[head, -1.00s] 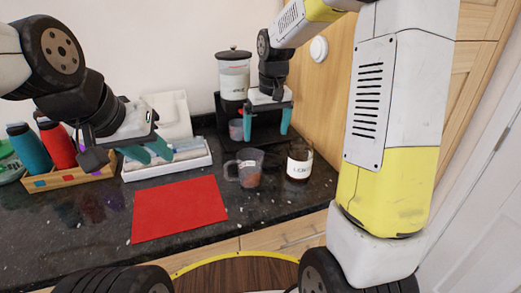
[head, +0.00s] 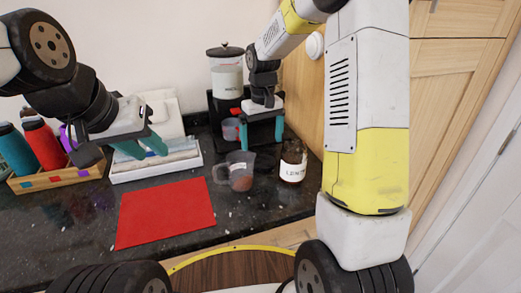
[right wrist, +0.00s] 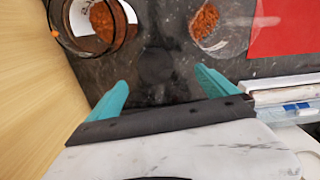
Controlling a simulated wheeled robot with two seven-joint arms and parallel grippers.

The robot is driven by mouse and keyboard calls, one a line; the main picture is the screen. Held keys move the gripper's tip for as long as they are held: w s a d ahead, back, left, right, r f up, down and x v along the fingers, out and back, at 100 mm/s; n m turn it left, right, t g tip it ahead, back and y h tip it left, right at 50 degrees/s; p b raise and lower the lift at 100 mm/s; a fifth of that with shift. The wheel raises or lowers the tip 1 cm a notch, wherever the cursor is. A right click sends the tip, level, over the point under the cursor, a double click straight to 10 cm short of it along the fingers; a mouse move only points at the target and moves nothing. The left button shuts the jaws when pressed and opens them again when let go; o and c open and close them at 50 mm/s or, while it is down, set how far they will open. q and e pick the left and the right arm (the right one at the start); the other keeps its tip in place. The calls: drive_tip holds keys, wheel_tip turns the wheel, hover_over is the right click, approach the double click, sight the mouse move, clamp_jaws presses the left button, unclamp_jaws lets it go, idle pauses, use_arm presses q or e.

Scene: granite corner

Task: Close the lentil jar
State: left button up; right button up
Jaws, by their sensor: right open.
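The lentil jar (head: 293,172) is clear glass with a white label and stands upright on the dark counter. In the right wrist view the lentil jar (right wrist: 72,42) shows lentils through a round rim at the top left; I cannot make out a lid on it. My right gripper (head: 262,145) is open and empty, above the counter, behind and left of the jar. In the wrist view its fingertips (right wrist: 162,82) are apart, with bare counter between them. My left gripper (head: 148,151) is open and empty above the white tray, far from the jar.
A clear measuring cup (head: 240,172) with some lentils stands left of the jar. A red mat (head: 165,212) lies in front. A tall labelled canister (head: 226,80) stands on a black stand behind my right gripper. A wooden wall closes the right side.

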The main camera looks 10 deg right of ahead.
sight(265, 161)
drive_tip(key=shift+d+f, duration=0.2)
drive_tip(key=shift+d, duration=0.15)
drive_tip(key=shift+w+f, duration=0.1)
drive_tip(key=shift+f, duration=1.15)
drive_tip(key=f, duration=0.5)
drive_tip(key=shift+w+d+f, duration=0.15)
drive_tip(key=shift+w, duration=0.05)
